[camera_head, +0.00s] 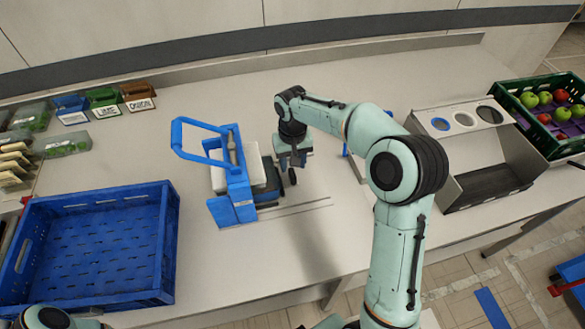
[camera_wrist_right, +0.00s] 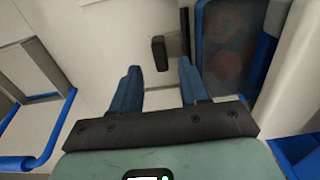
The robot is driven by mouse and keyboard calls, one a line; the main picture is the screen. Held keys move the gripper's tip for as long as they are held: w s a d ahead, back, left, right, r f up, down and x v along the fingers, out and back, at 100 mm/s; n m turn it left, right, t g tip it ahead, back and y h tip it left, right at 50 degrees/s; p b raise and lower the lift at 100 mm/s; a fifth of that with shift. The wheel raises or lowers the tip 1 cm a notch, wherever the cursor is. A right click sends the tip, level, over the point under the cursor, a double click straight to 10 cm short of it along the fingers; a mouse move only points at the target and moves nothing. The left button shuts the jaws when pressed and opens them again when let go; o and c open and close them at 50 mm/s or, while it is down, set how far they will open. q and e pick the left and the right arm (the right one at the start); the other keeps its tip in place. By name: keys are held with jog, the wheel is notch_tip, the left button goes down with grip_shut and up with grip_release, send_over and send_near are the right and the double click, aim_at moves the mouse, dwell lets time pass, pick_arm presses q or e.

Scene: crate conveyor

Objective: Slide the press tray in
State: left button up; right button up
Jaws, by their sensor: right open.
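The blue press (camera_head: 232,190), with its raised lever handle and white plates, stands on the table left of my right arm. A dark tray part (camera_head: 268,193) shows at the press's right side, with a thin rail strip on the table in front. A small black upright handle (camera_head: 292,177) stands just right of it; it also shows in the right wrist view (camera_wrist_right: 160,53). My right gripper (camera_head: 292,163) is open, with the handle beyond its blue fingertips, roughly between them, and not gripped. My left gripper is out of view.
A large empty blue crate (camera_head: 168,240) stands at the left. Small labelled bins (camera_head: 105,101) line the back left. A grey dispenser box (camera_head: 490,185) and a green crate (camera_head: 507,95) of fruit are at the right. Table in front of the press is clear.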

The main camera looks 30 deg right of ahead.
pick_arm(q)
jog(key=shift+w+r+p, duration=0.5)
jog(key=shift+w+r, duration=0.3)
pick_arm(e)
notch_tip(320, 180, up, 9)
jog(key=o, duration=0.5)
jog(key=m+t+y, duration=0.1)
jog(key=m+y, duration=0.3)
jog(key=m, duration=1.4)
send_near(292, 172)
jog(key=b+x, duration=0.1)
jog(key=x, duration=0.7)
jog(key=shift+s+f+b, duration=0.15)
jog(key=shift+f+b, duration=0.15)
jog(key=shift+x, duration=0.75)
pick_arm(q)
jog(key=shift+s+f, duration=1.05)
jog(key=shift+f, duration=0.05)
pick_arm(e)
jog(key=shift+a, duration=0.1)
